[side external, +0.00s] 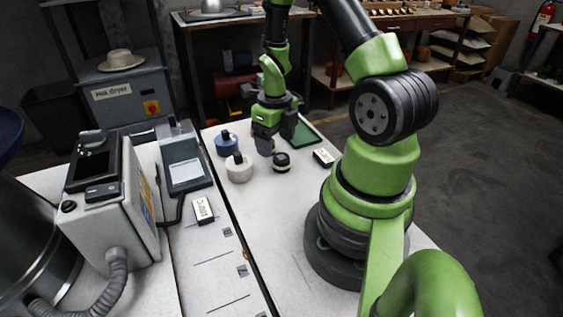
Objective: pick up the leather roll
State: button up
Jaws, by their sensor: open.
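My gripper (265,146) points down over the far part of the white table, its jaws open. A dark grey finger shows below its green body; the gap between the fingers is hard to make out. I cannot clearly identify the leather roll. A small black round object with a pale band (281,163) sits just right of and nearer than the gripper, apparently apart from it. A blue round piece with a black knob (226,146) stands to the left. A white round piece with a black knob (239,171) stands nearer, left of the black one.
A green mat (307,134) lies behind and right of the gripper. A small labelled box (323,158) lies at the right. A grey machine with a hose (110,205), a scale (184,172) and another labelled box (203,211) stand left. The near white tabletop (265,220) is clear.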

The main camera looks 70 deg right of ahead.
aim_at(280, 156)
jog(key=f, duration=0.1)
jog(key=s+f, duration=0.1)
jog(key=f, duration=0.1)
jog(key=shift+f, duration=1.1)
jog(key=c, duration=1)
